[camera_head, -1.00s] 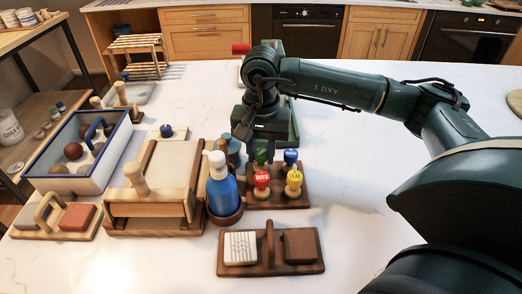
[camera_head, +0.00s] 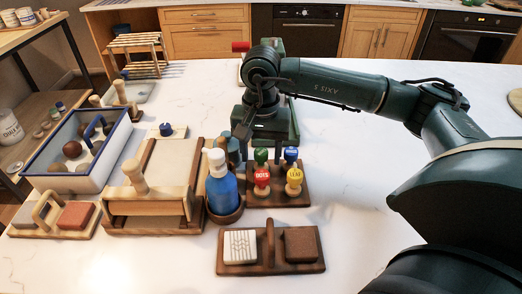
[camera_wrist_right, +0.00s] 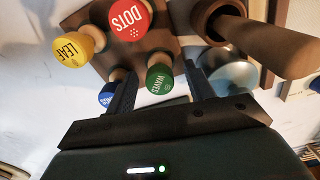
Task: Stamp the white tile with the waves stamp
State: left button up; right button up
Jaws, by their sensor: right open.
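The waves stamp has a green top (camera_head: 261,156) and stands in the back left of a dark wooden stamp rack (camera_head: 292,199). In the right wrist view, the waves stamp (camera_wrist_right: 159,82) shows between the two fingers of my right gripper (camera_wrist_right: 160,72), which is open. A white tile (camera_head: 240,246) with a line pattern lies on the left of a dark wooden tray (camera_head: 270,268) in front of the rack. My left gripper is out of view.
The red dots stamp (camera_head: 262,178), yellow leaf stamp (camera_head: 294,178) and a blue stamp (camera_head: 290,155) share the rack. A blue pump bottle (camera_head: 221,190) stands close left. A brown block (camera_head: 301,245) shares the tray.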

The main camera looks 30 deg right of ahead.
notch_tip(320, 180, up, 13)
dwell(0.4)
jog(key=shift+r, duration=0.1)
